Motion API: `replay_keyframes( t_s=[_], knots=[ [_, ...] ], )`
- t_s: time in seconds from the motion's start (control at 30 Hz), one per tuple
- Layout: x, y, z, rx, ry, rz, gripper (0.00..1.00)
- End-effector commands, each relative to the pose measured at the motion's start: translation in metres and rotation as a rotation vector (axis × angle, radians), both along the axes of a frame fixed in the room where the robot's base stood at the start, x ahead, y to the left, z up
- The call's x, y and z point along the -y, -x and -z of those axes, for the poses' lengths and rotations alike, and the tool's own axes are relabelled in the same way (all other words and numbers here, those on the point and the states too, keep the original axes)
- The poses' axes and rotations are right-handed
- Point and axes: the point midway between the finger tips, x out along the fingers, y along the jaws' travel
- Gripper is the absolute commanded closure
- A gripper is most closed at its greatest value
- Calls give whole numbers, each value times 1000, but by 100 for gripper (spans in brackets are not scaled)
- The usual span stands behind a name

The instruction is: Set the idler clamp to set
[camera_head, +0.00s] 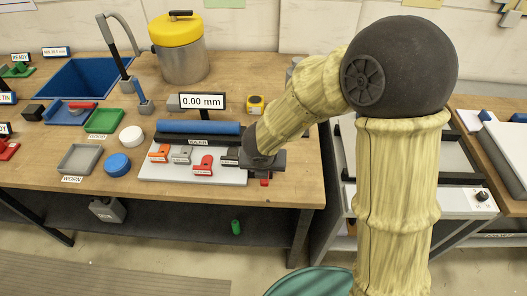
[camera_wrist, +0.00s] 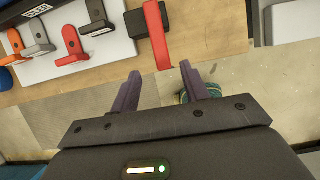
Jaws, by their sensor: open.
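In the wrist view, a red lever (camera_wrist: 157,36) on a dark block (camera_wrist: 134,24) at the plate's right end looks like the idler clamp, but no set marking is readable. Its free end points toward my gripper (camera_wrist: 160,82). My gripper is open and empty, its two purple fingers spread, with the lever's end just beyond the gap. I cannot tell the height between them. In the head view, my gripper (camera_head: 266,166) covers most of the clamp; a red bit (camera_head: 265,182) shows below it. A label (camera_head: 198,142) seeming to read IDLER sits before the blue roller (camera_head: 198,128).
A white plate (camera_head: 218,176) holds orange (camera_head: 158,153), grey (camera_head: 181,155), red (camera_head: 203,165) and dark (camera_head: 230,156) tabs left of my gripper. A display (camera_head: 202,101) reads 0.00 mm. The bench edge is close, with open floor beyond.

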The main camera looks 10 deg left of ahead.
Motion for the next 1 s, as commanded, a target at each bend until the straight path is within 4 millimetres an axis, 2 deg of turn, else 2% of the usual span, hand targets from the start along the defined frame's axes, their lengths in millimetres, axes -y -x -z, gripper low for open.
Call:
replay_keyframes(
  t_s=[0.03,0.1,0.3,0.43,0.6,1.0],
  knots=[
    [1,3,-14,3,-2,1,55],
    [1,9,-27,3,-1,2,55],
    [3,23,-64,3,-1,2,55],
    [4,31,-81,3,-1,2,55],
    [4,36,-89,0,0,2,55],
    [4,36,-88,0,0,1,55]
  ],
)
